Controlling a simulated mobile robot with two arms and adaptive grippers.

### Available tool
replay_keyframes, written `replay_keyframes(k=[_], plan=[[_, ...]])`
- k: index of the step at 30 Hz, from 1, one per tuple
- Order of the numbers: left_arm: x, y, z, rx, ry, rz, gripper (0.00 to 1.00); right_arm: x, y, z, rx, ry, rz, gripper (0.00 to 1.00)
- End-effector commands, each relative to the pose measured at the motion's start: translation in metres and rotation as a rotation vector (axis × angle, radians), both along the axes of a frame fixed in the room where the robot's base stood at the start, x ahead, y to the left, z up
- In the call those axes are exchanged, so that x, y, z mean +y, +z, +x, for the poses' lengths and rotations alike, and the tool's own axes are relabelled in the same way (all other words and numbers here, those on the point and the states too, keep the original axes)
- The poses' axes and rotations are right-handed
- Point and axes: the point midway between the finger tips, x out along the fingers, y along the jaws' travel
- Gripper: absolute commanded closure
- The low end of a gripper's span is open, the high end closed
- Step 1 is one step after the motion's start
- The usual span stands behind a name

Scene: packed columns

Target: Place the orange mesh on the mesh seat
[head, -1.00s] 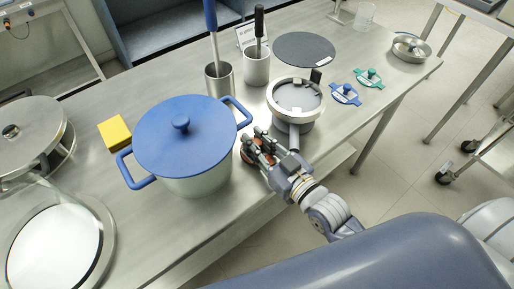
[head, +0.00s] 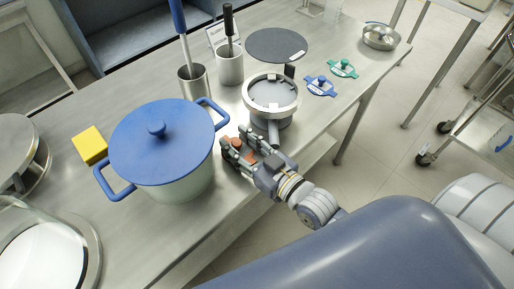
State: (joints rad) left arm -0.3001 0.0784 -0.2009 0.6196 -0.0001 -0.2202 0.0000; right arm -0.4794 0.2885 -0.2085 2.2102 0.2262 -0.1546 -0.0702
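The orange mesh (head: 246,153) shows as small orange-brown patches between and beside the fingers of my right gripper (head: 238,142). The gripper hides most of it, and I cannot tell whether the fingers are closed on it or whether it is clear of the table. My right gripper is over the front edge of the steel table, right of the blue-lidded pot. A round steel vessel with a wide ring rim (head: 272,95), which looks like the mesh seat, stands just behind the gripper, with its handle toward me. My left gripper is out of view.
The blue-lidded pot (head: 160,150) stands close left of the gripper. Blue (head: 320,86) and green (head: 343,69) meshes lie right of the vessel. Behind are a dark disc (head: 276,45) and steel holders with tools (head: 229,66). A yellow block (head: 90,146) lies left.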

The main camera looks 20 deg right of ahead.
Motion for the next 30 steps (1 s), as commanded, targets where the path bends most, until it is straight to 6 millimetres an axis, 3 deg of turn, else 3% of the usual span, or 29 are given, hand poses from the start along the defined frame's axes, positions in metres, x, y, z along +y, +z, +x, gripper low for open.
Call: replay_keyframes(k=[15,22,23,30], plan=[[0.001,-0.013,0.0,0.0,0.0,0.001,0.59,-0.029,0.002,-0.082,0.005,0.002,-0.002,0.61],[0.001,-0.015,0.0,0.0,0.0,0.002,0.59,-0.036,0.005,-0.101,0.002,0.001,-0.001,0.61],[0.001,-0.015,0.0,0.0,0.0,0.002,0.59,-0.037,0.005,-0.102,0.002,0.001,-0.001,0.57],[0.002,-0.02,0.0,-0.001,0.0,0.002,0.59,-0.034,0.004,-0.101,0.001,0.019,-0.003,0.56]])
